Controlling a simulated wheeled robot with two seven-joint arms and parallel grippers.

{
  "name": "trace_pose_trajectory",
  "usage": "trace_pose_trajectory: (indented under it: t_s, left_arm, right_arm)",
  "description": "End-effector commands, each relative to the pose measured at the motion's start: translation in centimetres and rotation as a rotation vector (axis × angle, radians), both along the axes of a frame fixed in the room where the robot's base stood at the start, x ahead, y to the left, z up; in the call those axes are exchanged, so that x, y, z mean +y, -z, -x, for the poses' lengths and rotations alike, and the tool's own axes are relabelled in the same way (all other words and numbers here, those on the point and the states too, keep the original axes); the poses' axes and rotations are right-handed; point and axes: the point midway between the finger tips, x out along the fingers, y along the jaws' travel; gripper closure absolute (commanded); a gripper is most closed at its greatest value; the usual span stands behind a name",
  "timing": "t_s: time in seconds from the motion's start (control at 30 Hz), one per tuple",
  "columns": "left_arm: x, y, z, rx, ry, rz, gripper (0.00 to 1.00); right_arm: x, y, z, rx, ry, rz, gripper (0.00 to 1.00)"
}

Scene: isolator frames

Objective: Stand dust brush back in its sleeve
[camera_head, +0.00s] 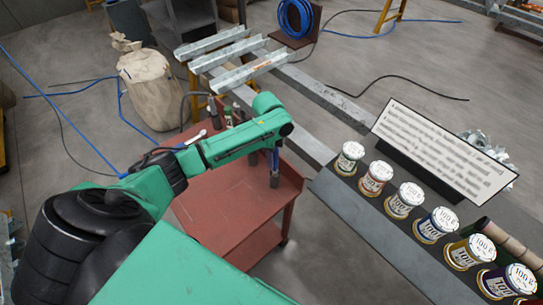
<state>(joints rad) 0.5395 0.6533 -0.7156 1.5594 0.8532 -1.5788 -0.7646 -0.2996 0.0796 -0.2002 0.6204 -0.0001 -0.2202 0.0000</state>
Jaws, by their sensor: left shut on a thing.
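My left arm reaches in from the left over the red cart (235,205). My left gripper (274,170) hangs down from the end of the arm, above the cart's right part. It is shut on a small dark thing, apparently the dust brush; it is too small and dark here to make out its shape. Several small dark upright items (214,112) stand at the cart's back edge, partly hidden behind my forearm. I cannot tell whether the sleeve is one of them. My right gripper is not in view.
A grey bench (370,225) on the right bears a row of several tins (404,200) and a tilted text board (442,150). Metal channels (232,55) lie on a frame behind the cart. A tan sack (150,85) and blue hose (90,150) are on the floor.

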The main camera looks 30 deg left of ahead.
Motion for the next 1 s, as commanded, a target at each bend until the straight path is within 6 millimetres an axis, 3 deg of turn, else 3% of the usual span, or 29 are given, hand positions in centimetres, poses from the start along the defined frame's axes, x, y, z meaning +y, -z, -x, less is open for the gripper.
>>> trace_pose_trajectory:
  t_s: [1.0]
  left_arm:
    - [0.0,5.3,0.0,0.001,0.000,0.000,1.00]
  right_arm:
    - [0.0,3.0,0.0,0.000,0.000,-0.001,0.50]
